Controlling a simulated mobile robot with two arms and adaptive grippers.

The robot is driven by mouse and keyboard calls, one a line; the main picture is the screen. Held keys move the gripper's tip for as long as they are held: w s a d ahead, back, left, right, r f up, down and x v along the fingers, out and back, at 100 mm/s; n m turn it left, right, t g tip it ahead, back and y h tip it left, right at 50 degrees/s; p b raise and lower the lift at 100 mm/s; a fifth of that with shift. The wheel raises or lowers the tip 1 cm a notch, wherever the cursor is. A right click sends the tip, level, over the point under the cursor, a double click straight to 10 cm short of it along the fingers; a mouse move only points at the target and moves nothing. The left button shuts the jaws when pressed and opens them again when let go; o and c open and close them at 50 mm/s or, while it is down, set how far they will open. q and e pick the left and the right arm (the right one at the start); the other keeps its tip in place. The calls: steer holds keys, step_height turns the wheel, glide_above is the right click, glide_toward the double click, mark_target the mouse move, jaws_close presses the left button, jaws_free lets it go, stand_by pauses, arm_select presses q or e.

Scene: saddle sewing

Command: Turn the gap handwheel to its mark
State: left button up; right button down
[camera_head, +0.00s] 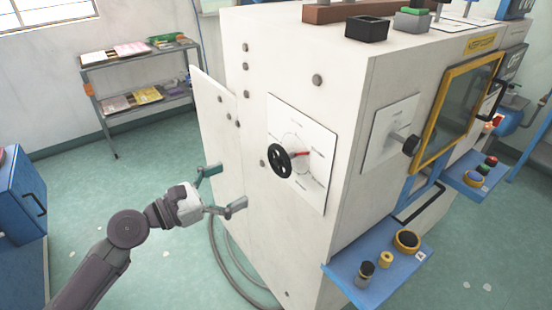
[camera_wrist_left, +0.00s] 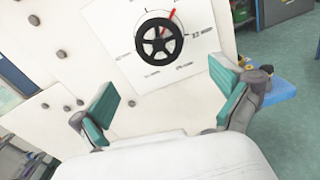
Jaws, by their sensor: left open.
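The black spoked gap handwheel (camera_head: 280,161) sits on a white dial plate (camera_head: 316,184) on the machine's left side panel. A red pointer (camera_head: 302,153) shows beside the wheel on the dial. In the left wrist view the handwheel (camera_wrist_left: 159,39) is ahead at the upper middle, with the red pointer (camera_wrist_left: 171,15) at its upper right. My left gripper (camera_head: 222,188) is open and empty, to the left of and below the wheel, apart from it. Its two teal-padded fingers (camera_wrist_left: 168,112) are spread wide in the wrist view. My right gripper is in neither view.
The white machine cabinet (camera_head: 300,245) fills the middle, with an open panel door (camera_head: 213,120) at its left. A blue shelf (camera_head: 345,285) with knobs juts out at the front right. A black lever knob (camera_head: 411,146) sticks out on the front face. Floor around my left arm is clear.

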mark_target(275, 164)
arm_select(q)
steer(key=p+x, duration=0.1)
steer(key=x, duration=0.5)
steer(key=shift+r+p, duration=0.2)
steer(key=shift+p, duration=0.1)
steer(key=p+x, duration=0.1)
steer(key=x, duration=0.4)
steer(key=shift+w+d+f, duration=0.1)
steer(key=shift+d+f, duration=0.05)
steer(key=shift+w+d+f, duration=0.1)
steer(key=shift+w+d, duration=0.2)
steer(key=shift+d, duration=0.15)
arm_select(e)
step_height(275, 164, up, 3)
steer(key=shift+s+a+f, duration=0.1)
arm_select(q)
steer(key=c, duration=0.9)
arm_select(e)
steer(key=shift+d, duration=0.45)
